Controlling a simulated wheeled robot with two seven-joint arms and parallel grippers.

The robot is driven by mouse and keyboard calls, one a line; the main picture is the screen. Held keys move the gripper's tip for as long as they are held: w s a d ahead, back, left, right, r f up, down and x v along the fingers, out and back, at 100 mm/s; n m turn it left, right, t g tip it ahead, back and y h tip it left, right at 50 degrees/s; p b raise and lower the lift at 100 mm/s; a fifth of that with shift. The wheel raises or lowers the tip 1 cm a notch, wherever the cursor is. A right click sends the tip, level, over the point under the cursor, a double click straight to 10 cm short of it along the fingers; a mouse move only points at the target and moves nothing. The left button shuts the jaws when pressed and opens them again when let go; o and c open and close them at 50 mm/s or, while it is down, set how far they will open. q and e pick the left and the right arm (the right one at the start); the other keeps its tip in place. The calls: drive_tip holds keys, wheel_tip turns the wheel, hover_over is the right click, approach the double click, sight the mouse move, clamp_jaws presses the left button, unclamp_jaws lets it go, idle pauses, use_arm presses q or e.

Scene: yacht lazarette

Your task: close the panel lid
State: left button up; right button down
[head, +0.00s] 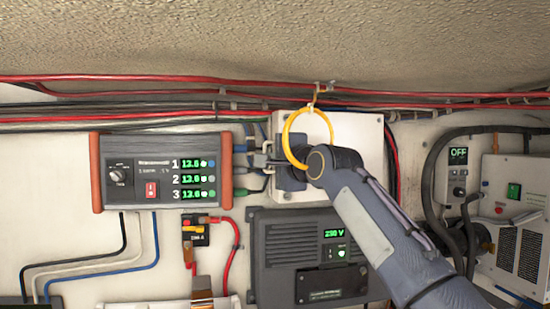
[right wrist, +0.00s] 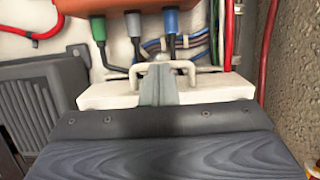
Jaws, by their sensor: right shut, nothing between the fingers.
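The white panel (head: 352,150) is on the wall in the middle of the head view, right of the charger-like unit. In the right wrist view the panel (right wrist: 105,93) shows as a pale slab with a U-shaped handle (right wrist: 190,70) at its far edge. My right gripper (head: 270,163) is shut and empty in front of the panel's left part, by the handle. In the right wrist view its closed fingers (right wrist: 159,80) overlap the handle's middle; I cannot tell whether they touch it. How far the lid stands open is unclear. My left gripper is out of view.
A yellow ring (head: 288,126) hangs from the cables in front of the panel, close to my right wrist. A display unit (head: 145,172) with plugged cables is at left. A grey 230 V unit (head: 282,240) sits below. Red cables (head: 430,95) run above.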

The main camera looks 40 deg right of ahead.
drive_tip(key=shift+w, duration=0.1)
drive_tip(key=x, duration=0.3)
drive_tip(key=shift+w+d, duration=0.15)
drive_tip(key=shift+w, duration=0.2)
drive_tip(key=shift+s+r, duration=0.15)
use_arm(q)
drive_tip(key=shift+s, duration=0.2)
